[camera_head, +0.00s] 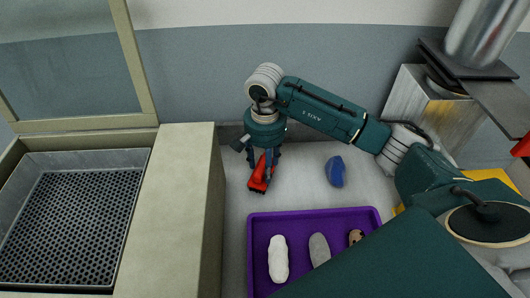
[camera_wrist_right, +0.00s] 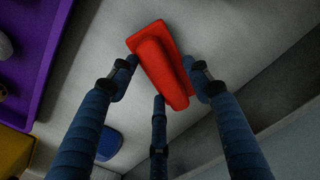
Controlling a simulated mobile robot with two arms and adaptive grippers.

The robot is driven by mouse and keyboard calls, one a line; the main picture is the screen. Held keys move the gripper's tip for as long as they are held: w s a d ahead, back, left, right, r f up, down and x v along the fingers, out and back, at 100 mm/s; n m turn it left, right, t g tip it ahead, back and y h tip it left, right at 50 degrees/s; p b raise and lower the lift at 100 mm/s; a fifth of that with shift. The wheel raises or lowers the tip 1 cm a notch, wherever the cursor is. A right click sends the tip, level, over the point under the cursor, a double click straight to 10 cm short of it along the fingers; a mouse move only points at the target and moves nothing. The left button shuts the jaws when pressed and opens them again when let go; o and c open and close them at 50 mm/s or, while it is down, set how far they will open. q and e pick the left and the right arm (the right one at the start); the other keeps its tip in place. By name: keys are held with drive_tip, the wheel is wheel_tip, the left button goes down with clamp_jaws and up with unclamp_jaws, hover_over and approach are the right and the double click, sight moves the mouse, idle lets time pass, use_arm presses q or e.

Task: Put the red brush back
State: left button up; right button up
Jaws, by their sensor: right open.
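The red brush (camera_head: 259,180) lies on the grey surface, behind the purple tray. My right gripper (camera_head: 264,158) points down over it and partly hides it. In the right wrist view the red brush (camera_wrist_right: 160,65) lies between the spread fingers of the right gripper (camera_wrist_right: 163,85). Those three fingers are open, two beside the brush and one near its end; I cannot tell whether any finger touches it. My left gripper is not in view.
A purple tray (camera_head: 252,240) in front holds a white roll, a grey piece and a brown piece. A blue object (camera_head: 335,171) lies right of the brush. A beige machine housing (camera_head: 170,215) stands close on the left. A metal cylinder (camera_head: 480,35) stands at the back right.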

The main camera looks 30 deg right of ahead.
wheel_tip(320, 180, up, 12)
drive_tip(key=b, duration=0.2)
drive_tip(key=shift+b, duration=0.4)
drive_tip(key=shift+f, duration=0.1)
